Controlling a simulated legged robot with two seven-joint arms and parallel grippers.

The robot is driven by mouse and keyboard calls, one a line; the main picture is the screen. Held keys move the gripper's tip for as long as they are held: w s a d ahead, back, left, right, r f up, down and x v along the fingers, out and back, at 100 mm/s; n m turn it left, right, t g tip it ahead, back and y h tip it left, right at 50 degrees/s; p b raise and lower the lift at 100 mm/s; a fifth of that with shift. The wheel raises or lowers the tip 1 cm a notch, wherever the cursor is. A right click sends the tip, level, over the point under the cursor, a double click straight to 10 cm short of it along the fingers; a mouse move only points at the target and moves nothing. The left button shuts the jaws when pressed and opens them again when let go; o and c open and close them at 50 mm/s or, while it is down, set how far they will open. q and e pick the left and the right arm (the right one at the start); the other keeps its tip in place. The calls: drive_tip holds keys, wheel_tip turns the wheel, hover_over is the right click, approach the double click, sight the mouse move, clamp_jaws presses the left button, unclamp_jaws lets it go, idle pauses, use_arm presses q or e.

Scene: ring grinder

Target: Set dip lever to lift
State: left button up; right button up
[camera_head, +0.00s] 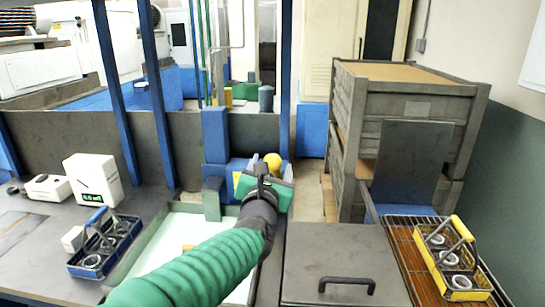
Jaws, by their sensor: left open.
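The dip lever shows as a yellow ball knob (273,160) on a blue machine housing at the back edge of the bench. Its stem and its lift marking are hidden behind my gripper. My left gripper (262,171) has come in over the pale tank and is at the knob's near side, just below it in the picture. It is open, and I cannot tell whether a finger touches the lever. The green-sleeved left arm hides part of the tank (172,235). My right gripper is not in view.
A blue carrier (88,262) with rings stands left of the tank, near a white box with a green display (92,180). A grey lid (345,250) with a black handle lies right. A yellow carrier (455,258) with rings stands on a rack. Stacked crates (400,85) stand behind.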

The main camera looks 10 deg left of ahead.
use_arm(q)
drive_tip(key=w, duration=0.4)
drive_tip(key=shift+w+d+r+p, duration=0.2)
drive_tip(key=shift+d+p, duration=0.1)
drive_tip(key=shift+w+a+f, duration=0.1)
drive_tip(key=shift+w+a, duration=0.1)
drive_tip(key=shift+w, duration=0.1)
drive_tip(key=shift+a, duration=0.1)
drive_tip(key=shift+s, duration=0.1)
clamp_jaws()
